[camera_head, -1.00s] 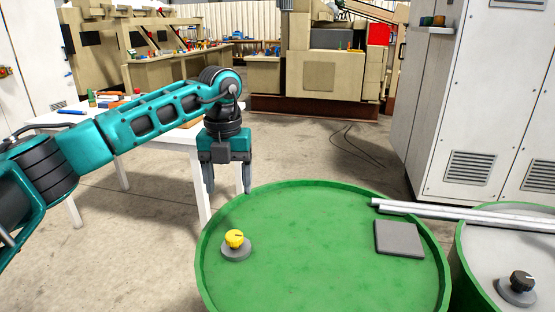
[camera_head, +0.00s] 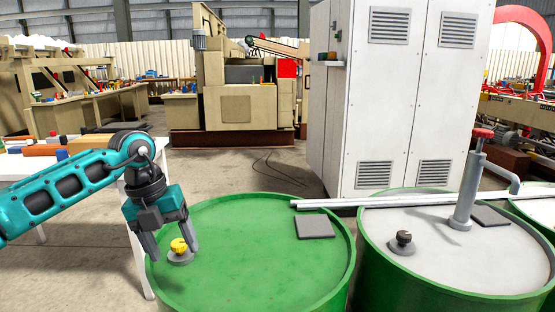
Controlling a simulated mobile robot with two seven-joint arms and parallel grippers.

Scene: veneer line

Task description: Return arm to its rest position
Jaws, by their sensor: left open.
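My left arm comes in from the left. Its teal and black gripper (camera_head: 172,246) points down at the left edge of the green drum (camera_head: 262,245), fingers apart and nothing held. My right gripper is not in view.
A grey square plate (camera_head: 314,227) and metal bars (camera_head: 400,202) lie on the drums. A second drum (camera_head: 435,285) bears a black cap (camera_head: 403,238) and a grey pump (camera_head: 468,190). A white table (camera_head: 90,172) stands left, a white cabinet (camera_head: 395,110) behind.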

